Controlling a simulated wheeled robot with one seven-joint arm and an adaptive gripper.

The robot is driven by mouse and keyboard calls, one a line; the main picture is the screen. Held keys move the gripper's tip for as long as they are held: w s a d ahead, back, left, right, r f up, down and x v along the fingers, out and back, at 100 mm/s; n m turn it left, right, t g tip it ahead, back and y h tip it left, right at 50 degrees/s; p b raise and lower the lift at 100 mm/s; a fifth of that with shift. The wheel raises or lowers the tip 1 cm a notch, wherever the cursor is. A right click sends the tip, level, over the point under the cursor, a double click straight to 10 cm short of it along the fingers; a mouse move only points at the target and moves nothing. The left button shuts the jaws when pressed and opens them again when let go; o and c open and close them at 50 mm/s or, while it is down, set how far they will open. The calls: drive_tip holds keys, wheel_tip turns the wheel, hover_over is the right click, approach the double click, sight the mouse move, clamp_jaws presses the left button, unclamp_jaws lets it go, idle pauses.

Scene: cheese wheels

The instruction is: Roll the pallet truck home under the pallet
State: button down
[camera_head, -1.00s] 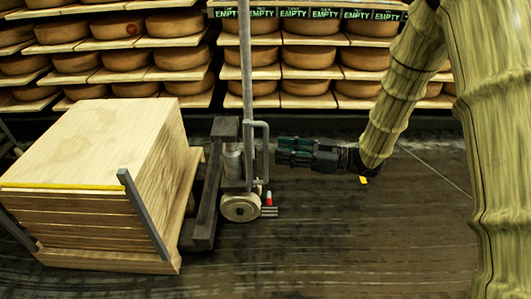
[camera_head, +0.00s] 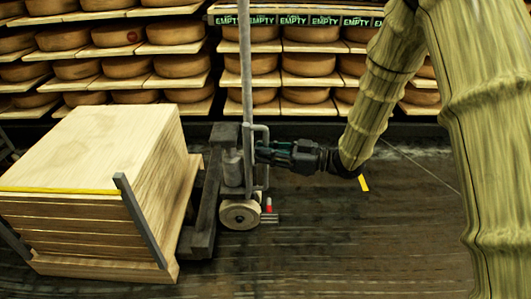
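The pallet truck (camera_head: 231,174) stands right of the pallet, with a tall grey mast, a side handle loop and a pale wheel (camera_head: 239,214). Its dark fork part (camera_head: 206,207) lies close against the pallet's right side; how far it reaches under is hidden. The pallet (camera_head: 107,266) carries a squared stack of pale boards (camera_head: 95,150) with a yellow strap. My gripper (camera_head: 262,152) reaches in from the right, its fingertips at the upright bar of the handle loop. The fingers overlap the bar, and I cannot tell whether they grip it.
Shelves of cheese wheels (camera_head: 254,64) with "EMPTY" signs line the back. Grey posts (camera_head: 138,220) stand at the stack's corners. The dark floor at the front right is clear, with a yellow mark (camera_head: 364,183). A small red-and-white piece (camera_head: 269,205) sits beside the truck's wheel.

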drive_tip(key=shift+r, duration=0.1)
drive_tip(key=a+p, duration=0.2)
drive_tip(key=shift+p, duration=0.3)
drive_tip(key=c, duration=1.6)
unclamp_jaws()
drive_tip(key=shift+d, duration=0.15)
drive_tip(key=shift+o, duration=0.7)
